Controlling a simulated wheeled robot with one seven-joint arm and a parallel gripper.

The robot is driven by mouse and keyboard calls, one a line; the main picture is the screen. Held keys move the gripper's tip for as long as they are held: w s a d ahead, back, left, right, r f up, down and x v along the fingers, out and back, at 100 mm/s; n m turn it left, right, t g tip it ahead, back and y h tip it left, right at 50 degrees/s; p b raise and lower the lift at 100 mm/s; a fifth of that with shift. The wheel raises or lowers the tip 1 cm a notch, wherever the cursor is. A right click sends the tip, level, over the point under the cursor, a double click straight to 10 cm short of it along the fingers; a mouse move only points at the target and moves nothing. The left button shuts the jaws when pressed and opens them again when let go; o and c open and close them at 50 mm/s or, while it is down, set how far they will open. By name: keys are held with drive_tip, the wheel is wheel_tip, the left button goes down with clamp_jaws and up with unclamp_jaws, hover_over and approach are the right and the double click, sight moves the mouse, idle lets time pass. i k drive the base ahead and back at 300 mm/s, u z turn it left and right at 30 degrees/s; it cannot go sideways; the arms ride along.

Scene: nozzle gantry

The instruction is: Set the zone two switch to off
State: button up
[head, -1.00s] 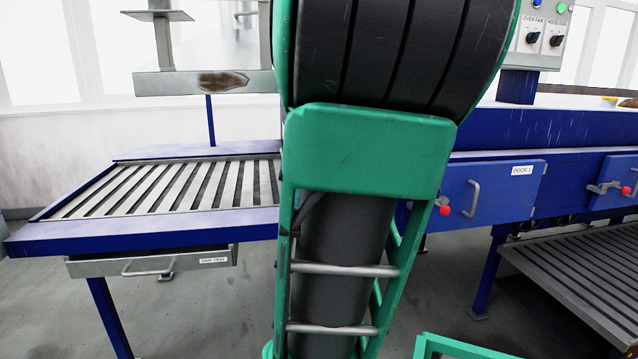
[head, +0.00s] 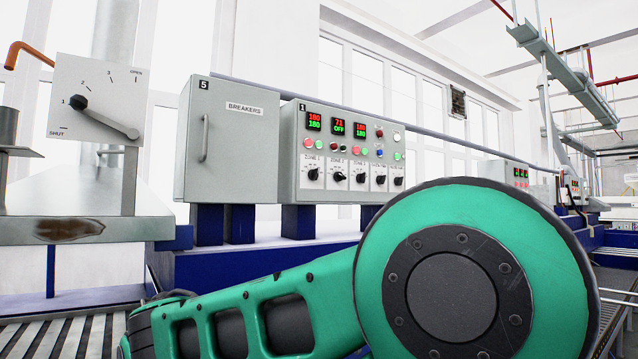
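The grey control panel (head: 348,150) marked 1 stands in the middle of the head view. It carries several black rotary switches in a row. The zone two switch (head: 340,177), second from the left, has a dark knob that looks turned differently from its neighbours; its exact setting is too small to read. The second display (head: 338,127) above it reads 71 over OFF. The displays on either side read 180 over 180. My gripper is out of view; only green links of my arm show, low in front of the panel and not covering the switches.
A grey breaker cabinet (head: 236,150) marked 5 adjoins the panel on the left. A lever plate (head: 95,95) marked from SHUT to OPEN stands farther left. Blue posts (head: 298,222) hold the panel above a blue housing. My large green joint fills the lower right.

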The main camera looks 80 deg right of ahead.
sight(338, 177)
drive_tip(key=u, duration=0.2)
drive_tip(key=i, duration=0.3)
drive_tip(key=z, duration=2.85)
